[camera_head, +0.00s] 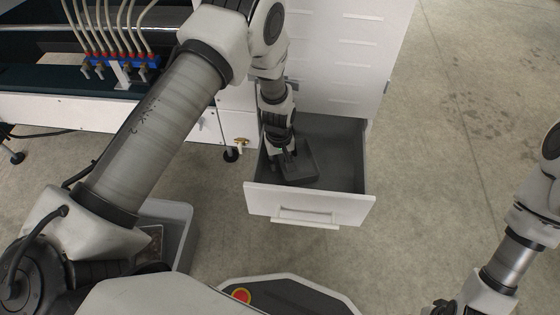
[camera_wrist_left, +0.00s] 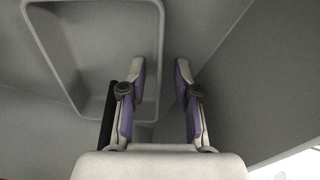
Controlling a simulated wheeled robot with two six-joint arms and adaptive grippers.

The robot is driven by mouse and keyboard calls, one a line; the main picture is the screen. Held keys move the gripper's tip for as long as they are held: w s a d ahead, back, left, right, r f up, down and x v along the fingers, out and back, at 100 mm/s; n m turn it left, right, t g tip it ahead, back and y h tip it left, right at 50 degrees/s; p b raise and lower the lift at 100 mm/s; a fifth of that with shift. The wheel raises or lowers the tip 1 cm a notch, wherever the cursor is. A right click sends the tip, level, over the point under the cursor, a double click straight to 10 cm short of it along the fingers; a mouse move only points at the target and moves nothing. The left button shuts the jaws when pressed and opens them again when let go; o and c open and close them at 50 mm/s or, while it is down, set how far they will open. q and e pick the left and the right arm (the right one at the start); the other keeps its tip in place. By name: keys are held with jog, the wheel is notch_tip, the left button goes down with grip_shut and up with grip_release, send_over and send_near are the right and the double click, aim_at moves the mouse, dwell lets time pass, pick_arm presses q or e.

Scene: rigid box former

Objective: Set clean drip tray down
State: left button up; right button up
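The drip tray, a dark grey shallow tray with a raised rim (camera_head: 304,164), lies inside the open drawer (camera_head: 340,205). In the left wrist view the tray (camera_wrist_left: 95,45) fills the upper left, with its rounded rim showing. My left gripper (camera_head: 284,165) reaches down into the drawer at the tray's left part. In the wrist view the left gripper's fingers (camera_wrist_left: 161,68) are apart, one on each side of the tray's right wall, with visible gaps. My right gripper (camera_head: 440,306) is only partly in view at the bottom right edge, away from the drawer.
The drawer's walls stand close around the left gripper, one wall (camera_wrist_left: 235,85) at its right in the wrist view. A white cabinet (camera_head: 345,50) rises behind. A machine with hoses and a blue manifold (camera_head: 125,61) is at upper left. A grey bin (camera_head: 178,213) stands below my left arm.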

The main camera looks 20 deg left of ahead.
pick_arm(q)
notch_tip(320, 180, up, 12)
jog(key=p, duration=0.5)
jog(key=shift+a, duration=0.1)
dwell(0.7)
